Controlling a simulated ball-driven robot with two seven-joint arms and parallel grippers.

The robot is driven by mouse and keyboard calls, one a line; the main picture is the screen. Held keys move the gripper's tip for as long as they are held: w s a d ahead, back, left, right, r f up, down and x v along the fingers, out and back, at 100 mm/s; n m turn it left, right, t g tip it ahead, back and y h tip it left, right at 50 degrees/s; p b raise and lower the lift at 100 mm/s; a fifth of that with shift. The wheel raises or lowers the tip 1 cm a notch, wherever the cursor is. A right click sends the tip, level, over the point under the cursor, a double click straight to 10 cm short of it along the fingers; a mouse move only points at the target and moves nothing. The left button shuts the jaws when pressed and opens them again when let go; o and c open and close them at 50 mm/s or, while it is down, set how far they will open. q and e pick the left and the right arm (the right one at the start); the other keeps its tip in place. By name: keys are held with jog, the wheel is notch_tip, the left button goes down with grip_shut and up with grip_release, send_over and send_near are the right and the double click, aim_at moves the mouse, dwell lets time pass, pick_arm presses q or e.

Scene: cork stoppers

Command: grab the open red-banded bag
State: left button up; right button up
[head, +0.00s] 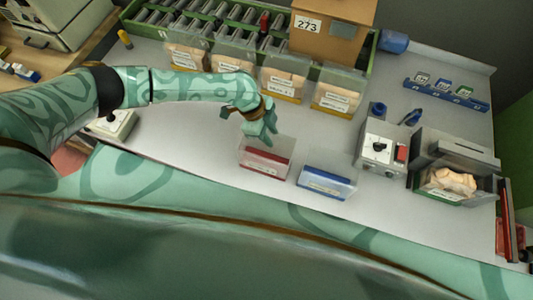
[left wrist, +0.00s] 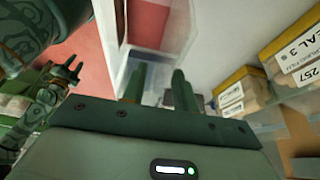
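The open clear bag with the red band (head: 265,161) stands on the grey bench, left of a blue-banded bag (head: 325,183). My left gripper (head: 268,128) is just above and behind its open top in the head view. In the left wrist view, the red band (left wrist: 149,22) shows through clear plastic beyond the left fingers (left wrist: 158,82). These fingers are apart, with no bag clearly held between them. Whether they touch the plastic I cannot tell. My right gripper (left wrist: 68,68) shows small at the left of the left wrist view, its fingers apart and empty.
Several filled bags (head: 283,83) stand along a green-edged roller rack behind. A cardboard box (head: 331,30) marked 273 is at the back. A grey switch box (head: 378,149) and a machine holding corks (head: 450,182) are at the right. A blue marker rack (head: 446,94) lies behind them.

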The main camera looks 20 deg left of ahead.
pick_arm(q)
jog(key=shift+s+f, duration=0.1)
jog(key=shift+f, duration=0.2)
dwell(0.4)
grip_shut()
